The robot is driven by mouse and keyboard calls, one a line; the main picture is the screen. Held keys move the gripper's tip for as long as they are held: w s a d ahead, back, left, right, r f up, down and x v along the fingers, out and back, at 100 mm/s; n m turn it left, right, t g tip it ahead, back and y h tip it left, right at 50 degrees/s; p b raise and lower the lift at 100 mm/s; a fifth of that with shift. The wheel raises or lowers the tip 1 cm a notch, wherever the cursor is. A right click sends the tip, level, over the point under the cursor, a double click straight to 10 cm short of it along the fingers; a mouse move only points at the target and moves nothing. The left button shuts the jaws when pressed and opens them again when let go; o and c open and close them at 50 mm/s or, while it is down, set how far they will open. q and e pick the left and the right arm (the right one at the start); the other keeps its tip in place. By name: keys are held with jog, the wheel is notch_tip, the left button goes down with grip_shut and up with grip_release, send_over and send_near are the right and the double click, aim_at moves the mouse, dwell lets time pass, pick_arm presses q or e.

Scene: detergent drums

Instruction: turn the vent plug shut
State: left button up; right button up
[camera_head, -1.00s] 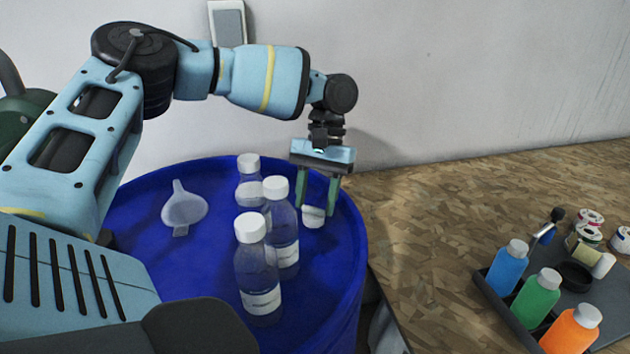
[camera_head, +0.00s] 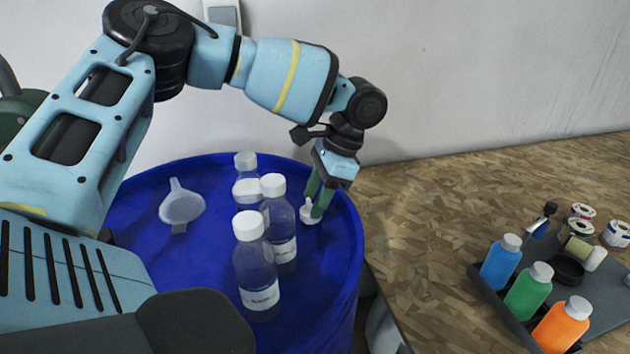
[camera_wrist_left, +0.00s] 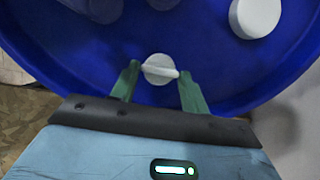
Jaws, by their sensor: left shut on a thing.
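The vent plug (camera_head: 310,213) is a small white round cap with a raised bar across its top, near the right side of the blue drum's top (camera_head: 215,262). My left gripper (camera_head: 315,205) is tilted over it, its green fingers down at the plug. In the left wrist view the gripper (camera_wrist_left: 160,78) has one finger at each end of the bar of the plug (camera_wrist_left: 158,66), and the bar lies roughly across the picture between them. The gripper is shut on the plug. My right gripper is not in view.
Several clear bottles with white caps (camera_head: 256,270) stand on the drum left of the plug, with a translucent funnel (camera_head: 182,206) farther left. A dark tray (camera_head: 525,318) with blue, green and orange bottles stands on the wooden surface at right. The wall is behind the drum.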

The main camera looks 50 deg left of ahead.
pick_arm(q)
jog(key=m, duration=0.2)
jog(key=m+t+y+p, duration=0.1)
jog(key=m, duration=0.1)
jog(key=shift+s+d+r+m, duration=0.1)
jog(key=shift+s+d+m, duration=0.05)
jog(key=shift+m, duration=0.15)
jog(key=m, duration=0.2)
jog(key=m+t+p, duration=0.1)
jog(key=m+t+y, duration=0.1)
jog(key=m, duration=0.1)
jog(key=shift+s+d+m, duration=0.15)
jog(key=shift+s+m, duration=0.1)
jog(key=shift+m, duration=0.05)
jog(key=m, duration=0.1)
jog(key=m+t+p, duration=0.1)
jog(key=m+t, duration=0.1)
jog(key=m, duration=0.1)
jog(key=shift+s+p, duration=0.25)
jog(key=shift+p, duration=0.15)
jog(key=shift+s+m+t+p, duration=0.1)
jog(key=shift+m+t+p, duration=0.4)
jog(key=shift+m, duration=1.2)
jog(key=o, duration=1)
jog(key=shift+p+v, duration=0.3)
jog(key=shift+v, duration=3.55)
